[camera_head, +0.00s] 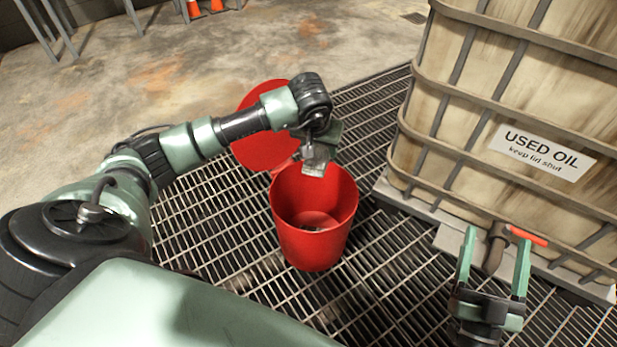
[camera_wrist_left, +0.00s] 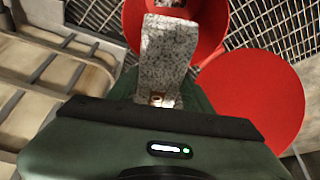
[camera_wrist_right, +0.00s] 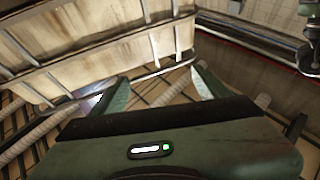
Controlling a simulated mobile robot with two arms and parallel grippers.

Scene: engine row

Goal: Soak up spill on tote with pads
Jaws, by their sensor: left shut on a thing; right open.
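A caged beige tote (camera_head: 500,95) labelled "USED OIL keep lid shut" stands at the right of the head view, its sides stained brown. Its top is out of frame, and I see no clear spill. My left gripper (camera_head: 320,150) is shut on a grey speckled pad (camera_head: 314,165), held over the mouth of an open red bin (camera_head: 313,240). The pad hangs above the bin in the left wrist view (camera_wrist_left: 165,55). My right gripper (camera_head: 495,237) is open and empty, low in front of the tote.
The bin's round red lid (camera_head: 262,135) is swung open behind it. A valve with an orange-red handle (camera_head: 528,236) projects from the tote's base, near my right fingers. The floor is metal grating (camera_head: 380,270), with concrete beyond. Orange cones (camera_head: 194,8) stand far back.

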